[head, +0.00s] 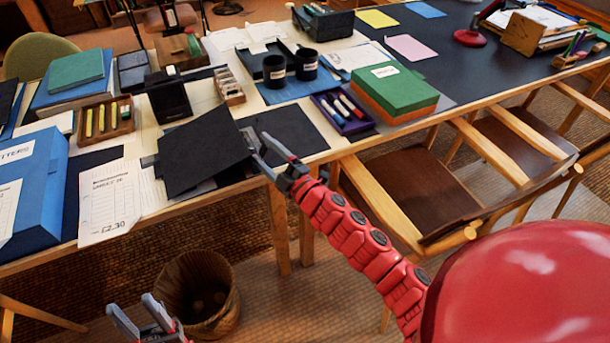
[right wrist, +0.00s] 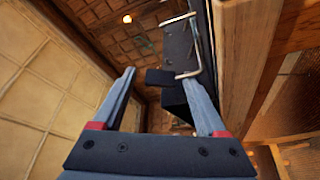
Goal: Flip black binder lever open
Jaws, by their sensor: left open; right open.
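The black binder (head: 203,152) lies near the table's front edge in the head view, with its dark cover tilted up over papers. My right gripper (head: 258,150) is open beside the binder's right side, at the table's front edge. In the right wrist view its two fingers (right wrist: 165,100) stand apart. A black part (right wrist: 176,92), apparently of the binder, shows beyond and between them, with a bent metal wire piece (right wrist: 188,46) that looks like the lever. I cannot tell whether a finger touches it. My left gripper (head: 132,304) is open and empty, low in front of the table.
A blue letters box (head: 38,180) and a price sheet (head: 110,200) lie left of the binder. A purple pen tray (head: 342,112) and green-orange boxes (head: 395,95) stand to its right. A waste basket (head: 198,290) is on the floor; chairs (head: 420,190) stand at the right.

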